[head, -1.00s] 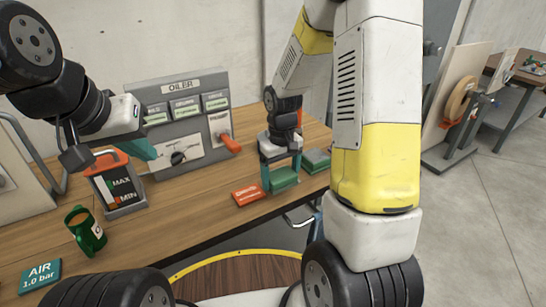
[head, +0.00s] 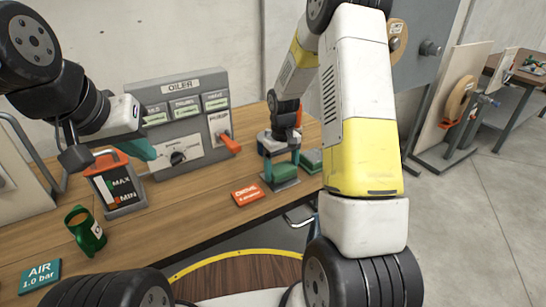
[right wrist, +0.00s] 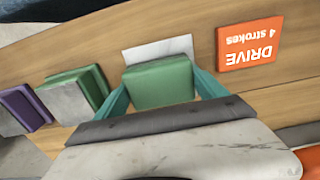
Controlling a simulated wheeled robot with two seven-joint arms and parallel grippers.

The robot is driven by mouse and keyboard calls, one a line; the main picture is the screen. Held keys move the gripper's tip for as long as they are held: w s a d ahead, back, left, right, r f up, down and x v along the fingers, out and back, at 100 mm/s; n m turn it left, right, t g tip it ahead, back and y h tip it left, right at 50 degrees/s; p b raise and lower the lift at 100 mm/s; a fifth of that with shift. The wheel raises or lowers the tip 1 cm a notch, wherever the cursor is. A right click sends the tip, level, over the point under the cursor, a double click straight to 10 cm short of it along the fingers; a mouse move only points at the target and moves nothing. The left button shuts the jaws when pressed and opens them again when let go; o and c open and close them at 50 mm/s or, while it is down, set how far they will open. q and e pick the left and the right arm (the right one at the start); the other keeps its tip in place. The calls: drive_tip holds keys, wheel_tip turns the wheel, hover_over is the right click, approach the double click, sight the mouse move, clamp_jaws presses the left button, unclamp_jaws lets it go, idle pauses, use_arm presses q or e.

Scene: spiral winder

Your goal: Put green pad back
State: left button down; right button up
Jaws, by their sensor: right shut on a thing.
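The green pad (head: 281,173) is between the teal fingers of my right gripper (head: 281,163). The right wrist view shows the green pad (right wrist: 160,84) clasped on both sides by the fingers (right wrist: 160,92). A grey-white slab (head: 286,185) shows just under the pad in the head view, and its pale face (right wrist: 160,50) shows behind the pad in the wrist view. I cannot tell if pad and slab touch. My left gripper (head: 140,148) is beside the oiler, over the bench; its finger gap is not clear.
A red DRIVE card (head: 247,194) lies left of the pad. A grey-and-green pad (right wrist: 75,97) and a purple one (right wrist: 24,105) lie on the other side.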

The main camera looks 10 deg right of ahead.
sight(281, 167)
drive_tip(key=o, duration=1.4)
drive_tip(key=shift+f, duration=0.1)
drive_tip(key=s+r+t, duration=0.1)
drive_tip(key=s+r, duration=0.2)
drive_tip(key=r, duration=0.7)
drive_tip(key=s+r+t, duration=0.1)
drive_tip(key=s+r, duration=0.1)
drive_tip(key=r, duration=0.8)
drive_tip(key=s+r+m+t, duration=0.1)
drive_tip(key=s+r, duration=0.1)
drive_tip(key=s, duration=0.4)
drive_tip(key=s+a+r+m+t+y, duration=0.1)
drive_tip(key=s+r, duration=0.2)
drive_tip(key=s, duration=0.3)
drive_tip(key=s+a+r+m+t+y, duration=0.1)
drive_tip(key=s+r+t, duration=0.1)
drive_tip(key=s, duration=0.5)
drive_tip(key=shift+s+a+r, duration=0.1)
drive_tip(key=shift+r, duration=0.65)
